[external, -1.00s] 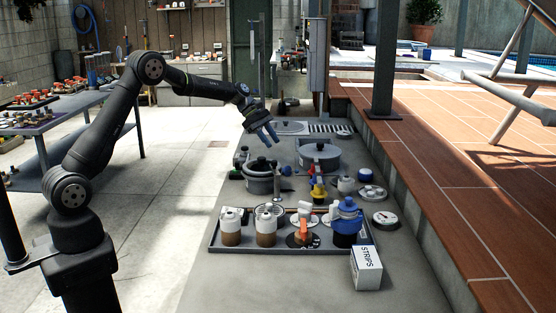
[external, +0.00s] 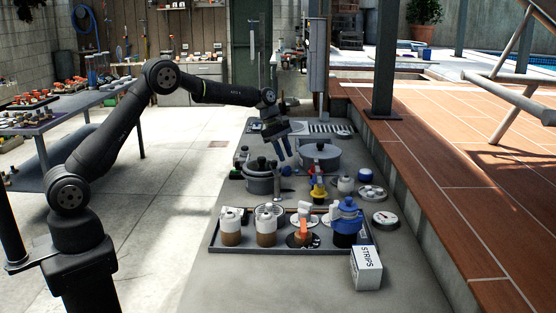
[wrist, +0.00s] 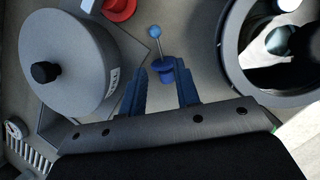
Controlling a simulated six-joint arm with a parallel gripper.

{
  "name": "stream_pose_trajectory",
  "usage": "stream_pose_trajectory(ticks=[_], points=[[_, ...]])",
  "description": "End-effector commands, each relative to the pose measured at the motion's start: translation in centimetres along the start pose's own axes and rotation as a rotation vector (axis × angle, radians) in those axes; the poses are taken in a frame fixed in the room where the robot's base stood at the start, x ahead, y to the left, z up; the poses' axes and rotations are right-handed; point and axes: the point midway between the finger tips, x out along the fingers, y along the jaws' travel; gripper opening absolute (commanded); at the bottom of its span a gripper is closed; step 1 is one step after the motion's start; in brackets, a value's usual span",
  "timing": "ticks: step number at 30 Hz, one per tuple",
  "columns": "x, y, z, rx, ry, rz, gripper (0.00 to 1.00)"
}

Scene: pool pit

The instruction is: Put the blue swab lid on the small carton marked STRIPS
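The blue swab lid (wrist: 166,69) is a small blue cylinder with a thin stick ending in a pale blue ball. It stands on the counter between two pots; in the external view it is a small blue spot (external: 286,170). My gripper (external: 283,157) is open just above it. In the wrist view my gripper (wrist: 162,80) shows its two blue fingers on either side of the lid, apart from it; how far above is hard to judge. The small white STRIPS carton (external: 367,268) stands at the counter's front right, outside the tray. It is not in the wrist view.
A grey lidded pot (external: 320,157) and a darker pot (external: 260,180) flank the lid closely. A tray (external: 228,251) with several jars lies between lid and carton, including a tall blue-topped jar (external: 347,222). A round dial (external: 385,218) lies at the right.

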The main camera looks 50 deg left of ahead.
Motion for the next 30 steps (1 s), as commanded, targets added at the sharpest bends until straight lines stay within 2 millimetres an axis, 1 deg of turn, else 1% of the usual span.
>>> stream_pose_trajectory(ticks=[1,8,11,15,17,19,24,25,27,29,30], points=[[0.6,0.0,0.0,0.0,0.0,-0.002,0.29],[1.7,0.0,0.0,0.0,0.0,-0.001,0.29],[3.0,-0.1,-0.1,0.0,0.0,-0.003,0.29],[5.2,-0.1,-0.1,0.0,0.0,-0.003,0.29],[5.9,-0.1,-0.1,0.0,0.0,-0.002,0.29],[6.2,-0.1,-0.1,0.0,0.0,0.0,0.29],[6.2,-0.1,-0.1,0.0,0.0,0.0,0.29],[6.2,-0.1,-0.1,0.0,0.0,0.0,0.25],[6.2,-0.1,-0.1,0.0,0.0,0.0,0.12],[6.2,-0.1,-0.1,0.0,0.0,0.0,0.0],[6.2,-0.1,-0.1,0.0,0.0,0.0,0.0]])
